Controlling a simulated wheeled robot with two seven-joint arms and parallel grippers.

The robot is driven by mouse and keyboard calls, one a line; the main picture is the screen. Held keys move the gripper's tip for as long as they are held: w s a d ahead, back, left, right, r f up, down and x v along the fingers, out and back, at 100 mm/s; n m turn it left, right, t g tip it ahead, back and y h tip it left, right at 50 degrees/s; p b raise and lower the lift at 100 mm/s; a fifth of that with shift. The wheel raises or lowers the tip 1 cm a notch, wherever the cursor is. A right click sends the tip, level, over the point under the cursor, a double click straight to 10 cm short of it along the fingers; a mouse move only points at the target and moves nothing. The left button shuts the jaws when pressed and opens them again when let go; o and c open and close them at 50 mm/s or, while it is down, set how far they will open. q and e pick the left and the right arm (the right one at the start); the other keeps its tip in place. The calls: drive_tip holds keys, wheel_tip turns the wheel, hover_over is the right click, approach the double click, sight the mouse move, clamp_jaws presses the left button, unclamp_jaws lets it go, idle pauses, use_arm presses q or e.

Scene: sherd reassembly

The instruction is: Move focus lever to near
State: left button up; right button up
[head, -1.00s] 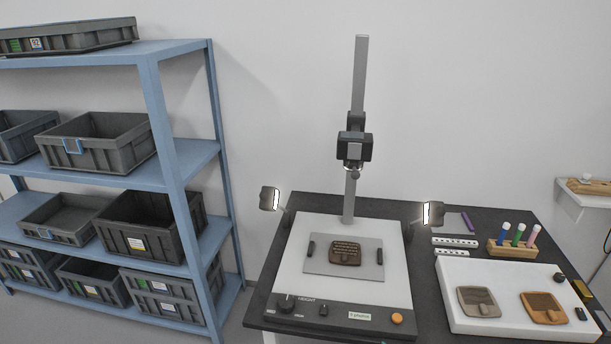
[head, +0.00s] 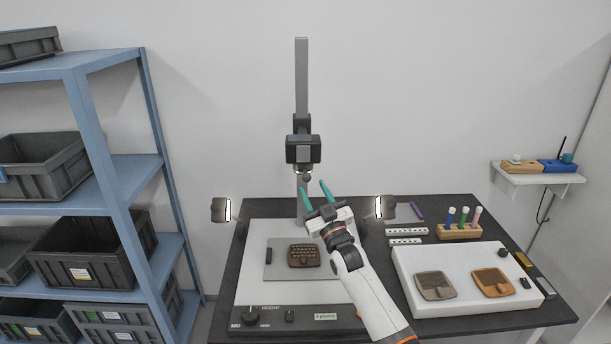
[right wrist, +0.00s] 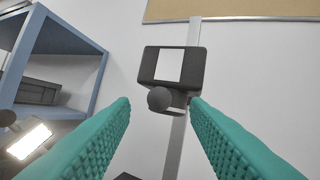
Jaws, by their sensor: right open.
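A dark copy-stand camera (head: 304,149) is mounted on a grey upright column, and it also shows in the right wrist view (right wrist: 186,53). A dark round knob (right wrist: 159,99) sits at its lower front, probably the focus lever; its near and far marks cannot be read. My right gripper (head: 314,194) has teal fingers, open and empty, pointing up just below the camera. In the right wrist view the knob appears between the two fingertips, with no contact visible. My left gripper is not in view.
A brown sherd (head: 304,255) lies on the grey plate of the stand's base (head: 250,290). Lamps stand left (head: 221,210) and right (head: 385,207) of the column. A white tray (head: 410,268) with two sherds is at right; a blue shelf (head: 105,150) with grey bins is at left.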

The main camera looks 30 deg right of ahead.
sight(308, 181)
drive_tip(key=shift+p+x, duration=0.35)
drive_tip(key=shift+x, duration=2.4)
clamp_jaws()
